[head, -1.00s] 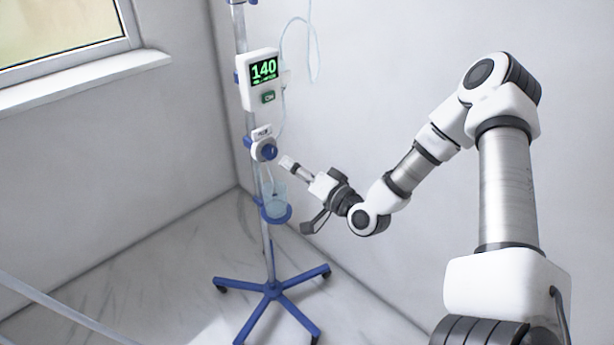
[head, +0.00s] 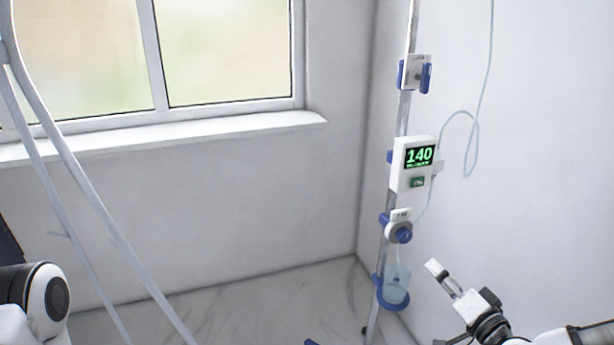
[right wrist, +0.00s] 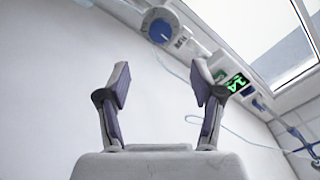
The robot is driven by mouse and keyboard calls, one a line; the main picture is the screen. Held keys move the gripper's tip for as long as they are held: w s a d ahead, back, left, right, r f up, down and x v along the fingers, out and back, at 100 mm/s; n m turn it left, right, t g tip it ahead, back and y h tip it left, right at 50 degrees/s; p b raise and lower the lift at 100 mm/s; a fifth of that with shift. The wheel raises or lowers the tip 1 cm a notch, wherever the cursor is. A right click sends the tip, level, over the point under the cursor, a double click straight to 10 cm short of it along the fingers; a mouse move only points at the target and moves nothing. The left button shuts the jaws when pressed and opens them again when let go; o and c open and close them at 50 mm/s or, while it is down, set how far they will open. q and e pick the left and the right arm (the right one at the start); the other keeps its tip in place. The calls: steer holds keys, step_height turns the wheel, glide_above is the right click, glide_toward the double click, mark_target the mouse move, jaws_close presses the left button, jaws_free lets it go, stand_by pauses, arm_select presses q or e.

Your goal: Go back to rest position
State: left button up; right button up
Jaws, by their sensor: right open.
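My right gripper (head: 433,267) reaches in from the lower right of the head view. In the right wrist view its two fingers (right wrist: 160,88) stand wide apart with nothing between them. It is to the right of and below the blue round knob (head: 403,235) on the IV pole, and apart from it. The knob also shows at the top of the right wrist view (right wrist: 160,30). My left gripper is not in view; a white and dark joint at the lower left of the head view looks like my left arm.
The IV pole (head: 403,118) carries a monitor (head: 412,165) reading 140, and a clear cup in a blue ring (head: 393,300) lies close left of my right gripper. A thin tube hangs by the right wall.

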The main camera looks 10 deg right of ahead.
steer(key=s+a+f+n+g+y, duration=0.1)
steer(key=s+a+f+n+g, duration=0.3)
steer(key=f, duration=0.4)
steer(key=s+a+f+n+g+y, duration=0.1)
steer(key=s+a+f+g, duration=0.3)
steer(key=a+f, duration=0.3)
steer(key=s+a+f+n+g+y, duration=0.1)
steer(key=s+a+f+n+g, duration=0.3)
steer(key=f, duration=0.4)
steer(key=s+a+f+g+h, duration=0.1)
steer(key=s+f+g+h, duration=0.4)
steer(key=s, duration=0.7)
step_height(320, 180, up, 12)
steer(key=d+g+p, duration=0.1)
steer(key=p, duration=1.1)
steer(key=shift+s+y+p, duration=0.35)
steer(key=shift+y, duration=0.05)
steer(key=shift+s+d, duration=0.1)
